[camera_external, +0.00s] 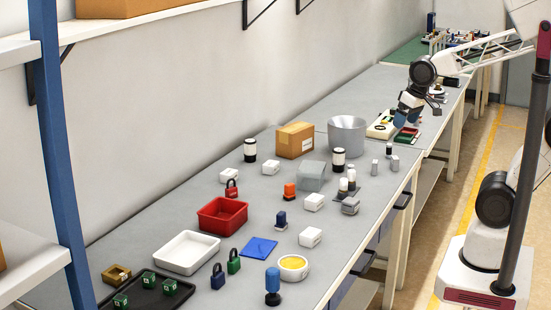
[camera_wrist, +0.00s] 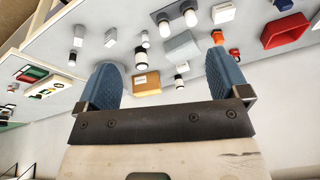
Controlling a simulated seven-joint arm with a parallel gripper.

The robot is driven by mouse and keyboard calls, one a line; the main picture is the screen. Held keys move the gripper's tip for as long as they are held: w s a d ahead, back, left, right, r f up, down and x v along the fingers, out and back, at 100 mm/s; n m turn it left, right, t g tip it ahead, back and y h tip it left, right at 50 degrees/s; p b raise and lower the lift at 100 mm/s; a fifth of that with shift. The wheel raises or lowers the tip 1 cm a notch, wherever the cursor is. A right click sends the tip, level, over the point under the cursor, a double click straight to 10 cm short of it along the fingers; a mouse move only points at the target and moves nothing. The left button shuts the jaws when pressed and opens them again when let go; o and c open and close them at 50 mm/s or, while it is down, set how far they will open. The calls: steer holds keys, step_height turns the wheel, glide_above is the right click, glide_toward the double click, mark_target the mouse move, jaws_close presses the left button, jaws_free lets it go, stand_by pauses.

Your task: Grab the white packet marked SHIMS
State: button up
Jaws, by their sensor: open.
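Several small white packets lie on the grey bench in the external view: one near the middle (camera_external: 313,202), one nearer the front (camera_external: 310,237), and two farther left (camera_external: 271,167) (camera_external: 229,176). Their markings are too small to read, so I cannot tell which says SHIMS. A white packet also shows near the top of the wrist view (camera_wrist: 223,13). My gripper (camera_external: 407,118) is above the far part of the bench, beyond the packets. In the wrist view its blue fingers (camera_wrist: 165,80) are wide apart with nothing held between them.
A grey bucket (camera_external: 347,135) and cardboard box (camera_external: 295,140) stand between my gripper and most packets. A grey block (camera_external: 311,176), black-and-white cylinders (camera_external: 338,160), a red bin (camera_external: 222,214) and a white tray (camera_external: 187,251) crowd the bench. The wall borders its left side.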

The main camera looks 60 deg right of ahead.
steer(key=w+a+f+m+t, duration=0.2)
steer(key=w+m, duration=0.4)
steer(key=w, duration=0.5)
steer(key=w+a+f+m+t, duration=0.15)
steer(key=w+m, duration=0.35)
steer(key=w, duration=0.7)
steer(key=w+a+f+m+t, duration=0.1)
steer(key=w+f+m+t, duration=0.15)
steer(key=w+m, duration=0.6)
steer(key=m+t, duration=0.1)
steer(key=m, duration=0.3)
glide_toward(229, 172)
steer(key=f+m+t, duration=0.1)
steer(key=m, duration=0.2)
steer(key=w+f+m+t, duration=0.1)
steer(key=m, duration=0.2)
steer(key=f+m+t, duration=0.1)
steer(key=m, duration=0.2)
steer(key=shift+w+f+m, duration=0.25)
steer(key=shift+w+m, duration=0.1)
steer(key=shift+w, duration=0.05)
steer(key=shift+w, duration=0.1)
steer(key=shift+x, duration=1.2)
steer(key=shift+x, duration=2.65)
steer(key=shift+d, duration=0.1)
steer(key=shift+c, duration=0.2)
